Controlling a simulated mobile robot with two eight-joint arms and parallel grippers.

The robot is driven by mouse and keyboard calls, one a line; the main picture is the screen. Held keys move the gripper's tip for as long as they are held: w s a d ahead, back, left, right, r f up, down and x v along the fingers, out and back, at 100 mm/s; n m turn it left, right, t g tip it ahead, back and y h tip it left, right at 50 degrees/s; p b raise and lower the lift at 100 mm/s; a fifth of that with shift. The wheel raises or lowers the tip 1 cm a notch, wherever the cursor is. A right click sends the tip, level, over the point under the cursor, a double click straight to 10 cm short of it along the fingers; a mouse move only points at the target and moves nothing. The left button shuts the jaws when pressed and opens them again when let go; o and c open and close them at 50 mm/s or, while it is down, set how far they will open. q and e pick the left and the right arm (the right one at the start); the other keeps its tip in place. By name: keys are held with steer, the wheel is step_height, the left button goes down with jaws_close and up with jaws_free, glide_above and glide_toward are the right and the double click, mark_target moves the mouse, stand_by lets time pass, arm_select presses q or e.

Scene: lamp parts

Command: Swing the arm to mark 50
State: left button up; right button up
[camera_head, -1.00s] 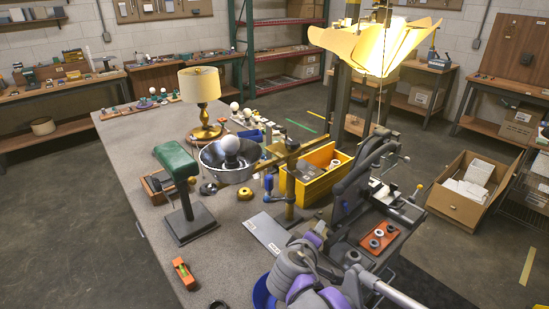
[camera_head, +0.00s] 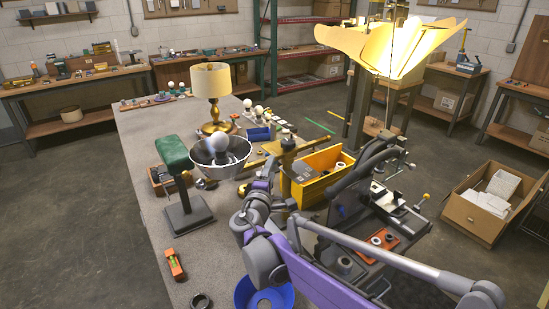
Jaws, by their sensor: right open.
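The brass swing arm (camera_head: 254,163) shows only in part, low over the bench beside the silver bowl. A dark cap (camera_head: 288,144) tops its post. My right arm reaches in from the lower right and covers most of the post. My right gripper (camera_head: 271,168) is close to the brass arm and open; I cannot tell whether it touches it. The pale marked plate at the post's foot is hidden behind my arm, so mark 50 cannot be read. My left gripper is not in view.
A yellow bin (camera_head: 320,185) stands right of the post.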

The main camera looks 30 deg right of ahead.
mark_target(276, 156)
steer(key=x, duration=0.7)
steer(key=shift+d, duration=0.1)
jaws_close()
stand_by(1.2)
